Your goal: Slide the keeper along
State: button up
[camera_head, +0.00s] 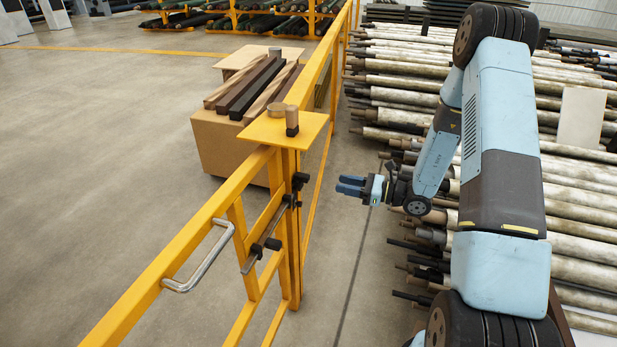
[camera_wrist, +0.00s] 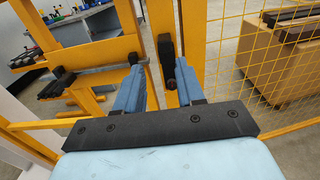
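A yellow gate frame carries a grey sliding rod (camera_head: 279,228) with black fittings; I take this for the keeper's assembly, but cannot tell which part is the keeper. One black fitting (camera_head: 300,180) sits on the yellow post (camera_head: 286,240), and another (camera_head: 271,243) is lower left on the gate. My gripper (camera_head: 349,185) is open and empty, to the right of the post, pointing left at it and apart from it. In the wrist view, the blue fingers (camera_wrist: 158,74) stand apart, with a dark upright fitting (camera_wrist: 167,55) and yellow post seen between them. The rod (camera_wrist: 104,69) runs left, partly hidden behind the left finger.
A silver handle (camera_head: 203,262) is on the gate's left rail. A cardboard box (camera_head: 219,145) stands behind. Stacked rollers (camera_head: 580,205) fill the right.

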aim_at(308, 178)
jog(key=x, duration=1.3)
jog(key=shift+w+a+f, duration=0.25)
jog(key=shift+w+a, duration=0.05)
jog(key=shift+w, duration=0.1)
jog(key=shift+c, duration=0.4)
jog(key=shift+s, duration=0.1)
grip_shut()
jog(key=shift+f, duration=0.1)
